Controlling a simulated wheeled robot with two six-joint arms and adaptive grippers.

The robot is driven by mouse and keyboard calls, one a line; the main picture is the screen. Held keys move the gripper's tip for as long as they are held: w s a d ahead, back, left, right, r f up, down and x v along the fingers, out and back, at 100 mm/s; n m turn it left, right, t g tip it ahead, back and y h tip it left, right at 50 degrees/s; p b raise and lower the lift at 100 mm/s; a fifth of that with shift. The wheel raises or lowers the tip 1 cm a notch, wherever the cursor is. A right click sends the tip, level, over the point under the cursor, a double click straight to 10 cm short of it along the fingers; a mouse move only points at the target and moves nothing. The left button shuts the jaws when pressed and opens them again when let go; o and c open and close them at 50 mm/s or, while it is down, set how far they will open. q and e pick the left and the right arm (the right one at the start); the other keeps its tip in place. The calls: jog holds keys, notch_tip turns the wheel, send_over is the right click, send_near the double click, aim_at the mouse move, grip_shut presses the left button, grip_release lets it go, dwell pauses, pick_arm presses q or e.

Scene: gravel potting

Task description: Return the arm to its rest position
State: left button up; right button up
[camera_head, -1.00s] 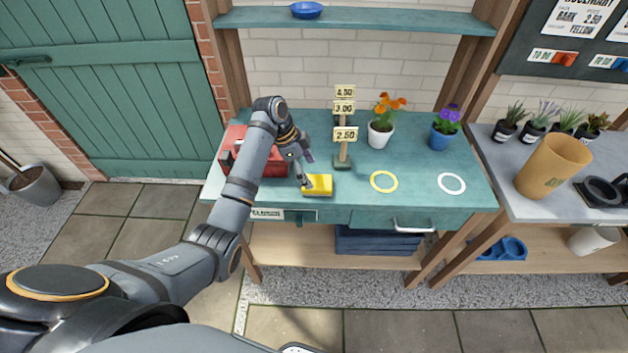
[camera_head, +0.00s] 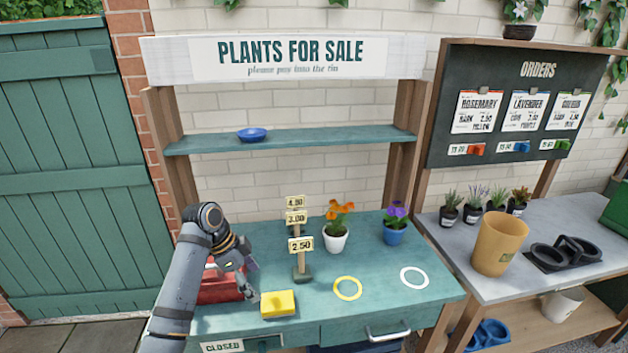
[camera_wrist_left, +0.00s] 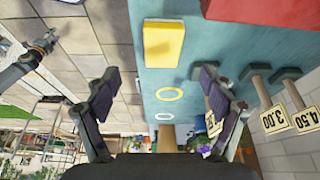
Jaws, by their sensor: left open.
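My left gripper (camera_head: 250,280) is above the left part of the green sales table (camera_head: 330,300), beside the yellow block (camera_head: 278,304) and in front of the red box (camera_head: 220,286). In the left wrist view its two fingers (camera_wrist_left: 160,88) are spread with nothing between them. The yellow block (camera_wrist_left: 163,44) lies on the table there, clear of the fingers. A grey arm, which looks like my right one, ends in a small dark tip (camera_wrist_left: 44,42) at the left of the wrist view. Its jaws are too small to read.
A price-sign stand (camera_head: 300,262), an orange-flowered white pot (camera_head: 336,238) and a purple-flowered blue pot (camera_head: 394,234) stand behind. A yellow ring (camera_head: 347,288) and a white ring (camera_head: 414,277) mark clear tabletop. A blue bowl (camera_head: 252,134) sits on the shelf.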

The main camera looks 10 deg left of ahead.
pick_arm(q)
jog(key=s+f+n+y, duration=0.1)
jog(key=s+f+n, duration=0.3)
jog(key=s+f, duration=0.35)
jog(key=s+a+f+n+t+y, duration=0.1)
jog(key=s+f+n+y, duration=0.1)
jog(key=s+n, duration=0.5)
jog(key=s+a+f+n+t+y, duration=0.1)
jog(key=s+n+y, duration=0.1)
jog(key=s, duration=0.9)
notch_tip(320, 180, down, 27)
jog(key=s+a+g, duration=0.1)
jog(key=s+a, duration=0.1)
jog(key=a, duration=0.1)
jog(key=s+a+f+g, duration=0.1)
jog(key=s+f, duration=1.5)
jog(key=s, duration=0.2)
jog(key=shift+s+f+n, duration=0.2)
jog(key=shift+n, duration=0.1)
